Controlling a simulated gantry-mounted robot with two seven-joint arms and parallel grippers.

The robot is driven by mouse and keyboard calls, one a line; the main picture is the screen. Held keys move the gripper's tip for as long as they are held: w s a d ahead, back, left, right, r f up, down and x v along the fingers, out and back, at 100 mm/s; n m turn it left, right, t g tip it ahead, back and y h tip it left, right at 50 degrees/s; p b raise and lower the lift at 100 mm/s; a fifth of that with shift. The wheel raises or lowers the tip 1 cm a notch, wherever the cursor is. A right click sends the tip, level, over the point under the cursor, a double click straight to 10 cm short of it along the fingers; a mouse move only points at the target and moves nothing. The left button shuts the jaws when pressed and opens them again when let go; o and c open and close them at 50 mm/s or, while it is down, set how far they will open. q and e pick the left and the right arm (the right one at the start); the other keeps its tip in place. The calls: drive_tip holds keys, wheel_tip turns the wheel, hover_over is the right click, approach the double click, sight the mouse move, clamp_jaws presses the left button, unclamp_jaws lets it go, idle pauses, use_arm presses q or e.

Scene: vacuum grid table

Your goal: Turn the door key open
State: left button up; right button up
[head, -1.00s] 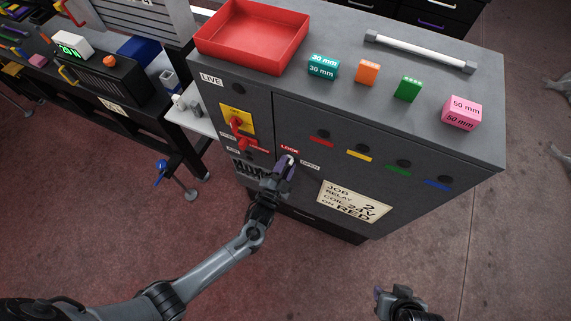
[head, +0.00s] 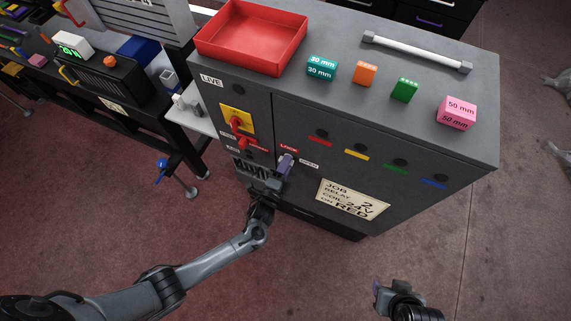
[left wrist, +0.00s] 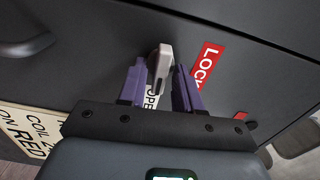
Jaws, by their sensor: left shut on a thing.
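The door key (left wrist: 160,62) is a pale grey handle on the dark cabinet door in the left wrist view, standing nearly upright in that picture. My left gripper (left wrist: 159,84) has its purple fingers on either side of the key and is shut on it. In the head view the left gripper (head: 286,164) is at the key by the door's left edge and mostly hides it. The red LOCK label (head: 288,149) is above the gripper, and the white OPEN label (head: 309,165) is to its right. My right gripper (head: 388,292) is low, away from the cabinet; its jaw gap is unclear.
A red switch handle (head: 237,124) on a yellow plate is left of the key. Colored tags run along the door, above a job note (head: 352,199). A red tray (head: 252,38) and several colored blocks sit on top. The floor before the cabinet is clear.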

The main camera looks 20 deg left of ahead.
idle(0.5)
use_arm(q)
drive_tip(key=o, duration=0.7)
drive_tip(key=shift+s, duration=0.1)
drive_tip(key=s, duration=1)
drive_tip(key=shift+s+a, duration=0.2)
drive_tip(key=shift+s, duration=0.1)
